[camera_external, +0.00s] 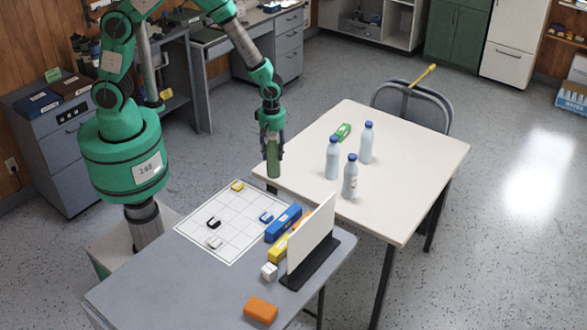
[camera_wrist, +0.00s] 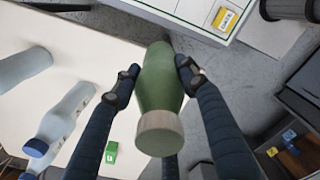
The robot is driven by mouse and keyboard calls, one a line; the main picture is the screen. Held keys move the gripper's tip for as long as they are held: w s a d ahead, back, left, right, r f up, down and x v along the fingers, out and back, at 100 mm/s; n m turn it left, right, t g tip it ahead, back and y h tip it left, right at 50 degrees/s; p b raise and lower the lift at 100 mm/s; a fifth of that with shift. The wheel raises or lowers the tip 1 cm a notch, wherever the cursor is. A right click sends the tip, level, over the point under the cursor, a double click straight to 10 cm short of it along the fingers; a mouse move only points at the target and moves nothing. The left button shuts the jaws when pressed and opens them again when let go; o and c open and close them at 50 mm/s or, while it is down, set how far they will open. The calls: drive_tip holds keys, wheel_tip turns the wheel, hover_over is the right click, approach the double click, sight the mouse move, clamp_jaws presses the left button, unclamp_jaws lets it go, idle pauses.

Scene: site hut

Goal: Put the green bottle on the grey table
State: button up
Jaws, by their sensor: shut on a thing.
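The green bottle (camera_external: 273,160) is held upright in my gripper (camera_external: 271,142), near the left corner of the cream table. Its height above that table is hard to tell. In the wrist view, my gripper's dark fingers (camera_wrist: 158,76) close on both sides of the green bottle (camera_wrist: 158,100), whose pale cap faces the camera. The grey table (camera_external: 140,285) stands in front, left of the cream table, with a white grid sheet (camera_external: 235,222) on it.
The grey table also holds small clips, a yellow block (camera_external: 237,186), blue (camera_external: 283,223) and orange (camera_external: 261,310) blocks, and an upright white panel (camera_external: 311,233). The cream table (camera_external: 420,165) carries several blue-capped bottles (camera_external: 332,158) and a green block (camera_external: 342,131).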

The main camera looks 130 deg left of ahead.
drive_tip(key=d+m+p, duration=0.1)
drive_tip(key=d+m, duration=0.6)
drive_tip(key=d, duration=2)
drive_tip(key=s+d+m+p, duration=0.1)
drive_tip(key=s+d+m, duration=0.3)
drive_tip(key=d, duration=0.6)
drive_tip(key=s+d+m, duration=0.4)
drive_tip(key=s+d, duration=0.4)
drive_tip(key=d, duration=0.2)
drive_tip(key=shift+m+p, duration=0.3)
drive_tip(key=shift+p, duration=0.1)
drive_tip(key=shift+r, duration=0.1)
drive_tip(key=w+d, duration=0.2)
drive_tip(key=w, duration=0.5)
drive_tip(key=w+d+f, duration=0.1)
drive_tip(key=w+d, duration=0.1)
drive_tip(key=w, duration=0.6)
drive_tip(key=shift+d+f+b, duration=0.25)
drive_tip(key=shift+d+b, duration=0.1)
drive_tip(key=shift+d, duration=0.05)
